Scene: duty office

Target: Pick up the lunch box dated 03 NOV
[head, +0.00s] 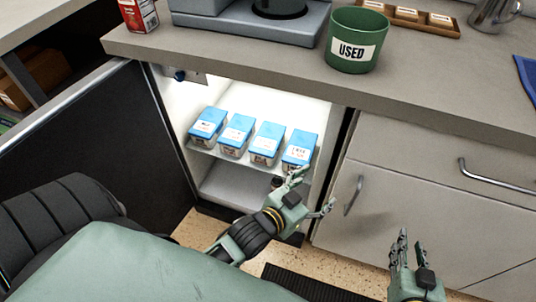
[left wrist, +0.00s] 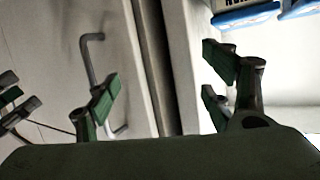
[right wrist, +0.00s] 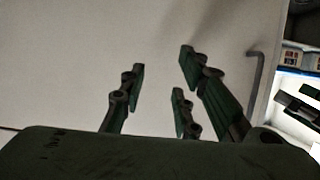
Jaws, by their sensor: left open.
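Several lunch boxes with blue lids and white labels stand in a row on the shelf of the open lit fridge: the leftmost (head: 208,123), the second (head: 237,134), the third (head: 266,143) and the rightmost (head: 299,149). The dates are too small to read, so I cannot tell which is 03 NOV. My left gripper (head: 313,192) is open and empty, in front of and below the rightmost box; blue box edges show in the left wrist view (left wrist: 247,16). My right gripper (head: 410,246) is open and empty before the cabinet, right of the fridge.
The fridge door (head: 95,150) stands open at the left. A counter (head: 240,62) overhangs the fridge, with a green USED bin (head: 356,40) and a red can (head: 138,14) on it. A cabinet with a handle (head: 353,196) is at the right.

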